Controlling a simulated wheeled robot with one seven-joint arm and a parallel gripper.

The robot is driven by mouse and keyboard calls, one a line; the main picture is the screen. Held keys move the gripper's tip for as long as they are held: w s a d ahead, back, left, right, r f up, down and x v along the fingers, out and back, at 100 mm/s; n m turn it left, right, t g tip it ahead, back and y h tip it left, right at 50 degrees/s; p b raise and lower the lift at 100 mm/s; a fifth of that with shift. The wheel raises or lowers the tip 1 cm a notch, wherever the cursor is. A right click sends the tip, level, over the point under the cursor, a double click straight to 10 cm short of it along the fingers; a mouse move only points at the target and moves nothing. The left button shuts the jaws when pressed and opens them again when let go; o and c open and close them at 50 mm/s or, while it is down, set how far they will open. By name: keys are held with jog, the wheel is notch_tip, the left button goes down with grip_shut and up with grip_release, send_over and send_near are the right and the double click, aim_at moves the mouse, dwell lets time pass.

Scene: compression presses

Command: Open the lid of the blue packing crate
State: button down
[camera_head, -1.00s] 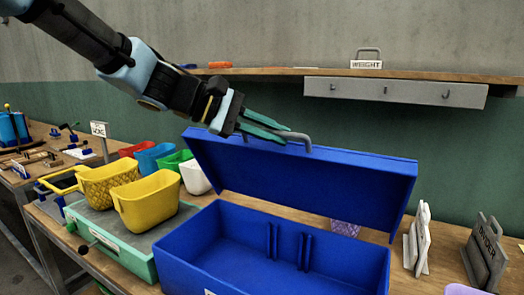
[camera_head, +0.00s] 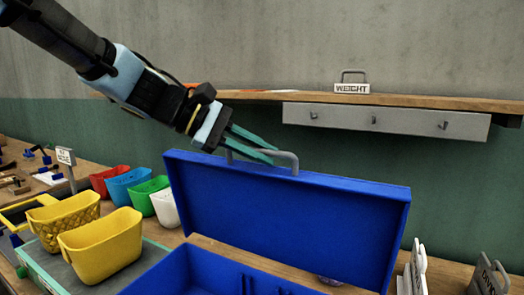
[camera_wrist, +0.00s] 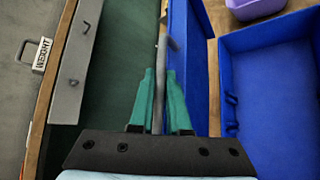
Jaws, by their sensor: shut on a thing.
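The blue packing crate (camera_head: 165,277) stands on the bench with its lid (camera_head: 290,215) raised nearly upright at the back. A grey bar handle (camera_head: 292,160) sits on the lid's top edge. My gripper (camera_head: 262,147), with two green fingers, is shut on this handle. In the wrist view, my gripper (camera_wrist: 160,100) has a finger on each side of the grey handle (camera_wrist: 160,75). The lid (camera_wrist: 189,70) shows there edge-on, just right of the fingers. The crate's open inside (camera_wrist: 270,85) shows empty in the part in view.
Yellow bins (camera_head: 102,247) and red, blue, green and white bins (camera_head: 127,187) stand left of the crate. White and grey dividers (camera_head: 414,268) stand at the right. A shelf (camera_head: 400,101) with a WEIGHT block (camera_head: 352,87) and hooks runs along the wall behind the lid.

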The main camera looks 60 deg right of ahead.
jog(key=c, duration=0.9)
grip_release()
jog(key=shift+b+v, duration=1.6)
jog(key=shift+v, duration=3.85)
